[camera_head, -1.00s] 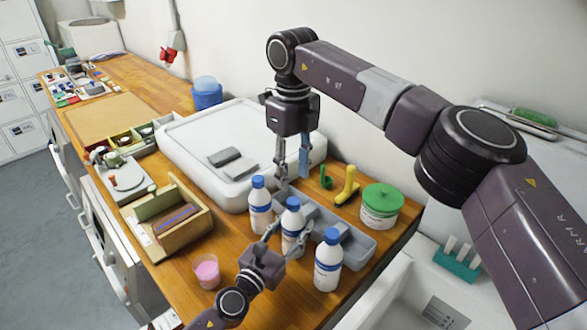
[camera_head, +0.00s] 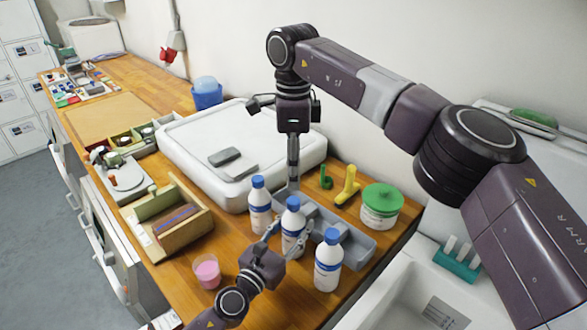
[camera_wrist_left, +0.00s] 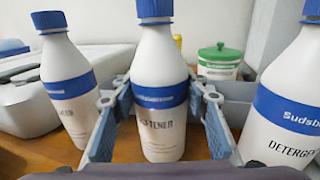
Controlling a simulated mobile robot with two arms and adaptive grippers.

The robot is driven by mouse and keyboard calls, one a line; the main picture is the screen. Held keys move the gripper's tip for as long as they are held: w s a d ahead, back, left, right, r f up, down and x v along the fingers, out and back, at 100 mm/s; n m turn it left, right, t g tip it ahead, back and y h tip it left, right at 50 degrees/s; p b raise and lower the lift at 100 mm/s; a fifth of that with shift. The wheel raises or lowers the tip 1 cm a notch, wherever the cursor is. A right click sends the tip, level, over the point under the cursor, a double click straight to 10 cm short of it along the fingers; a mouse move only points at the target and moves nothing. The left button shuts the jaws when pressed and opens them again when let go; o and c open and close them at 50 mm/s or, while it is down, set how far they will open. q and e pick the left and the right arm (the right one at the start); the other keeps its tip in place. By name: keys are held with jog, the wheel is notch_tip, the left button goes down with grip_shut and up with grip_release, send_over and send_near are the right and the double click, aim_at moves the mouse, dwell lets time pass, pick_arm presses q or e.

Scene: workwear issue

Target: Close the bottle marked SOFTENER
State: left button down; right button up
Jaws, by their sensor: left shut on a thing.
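The SOFTENER bottle (camera_head: 292,222), white with a blue cap (camera_head: 293,202), stands upright, the middle one of three similar bottles. In the left wrist view its label reads "FTENER", with the start hidden (camera_wrist_left: 162,128), and the blue cap (camera_wrist_left: 155,10) sits on its neck. My left gripper (camera_head: 290,240) is shut around the bottle's body, one finger on each side. My right gripper (camera_head: 293,175) points down, just above and behind the cap in the picture, apart from it. Its fingers line up edge-on, so their opening is hidden.
A bottle (camera_head: 260,208) stands to the left and the DETERGENT bottle (camera_head: 328,262) to the right, both close by. A grey tray (camera_head: 357,247) lies behind them. A pink cup (camera_head: 207,271), green-lidded tub (camera_head: 380,205) and yellow piece (camera_head: 348,185) are nearby.

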aim_at(293, 200)
jog(key=shift+f, duration=4)
jog(key=shift+c, duration=0.5)
grip_shut()
jog(key=m, duration=0.6)
jog(key=shift+m, duration=0.3)
jog(key=m, duration=0.5)
jog(key=shift+o, duration=1.2)
grip_release()
jog(key=shift+r, duration=0.1)
notch_tip(293, 200, up, 12)
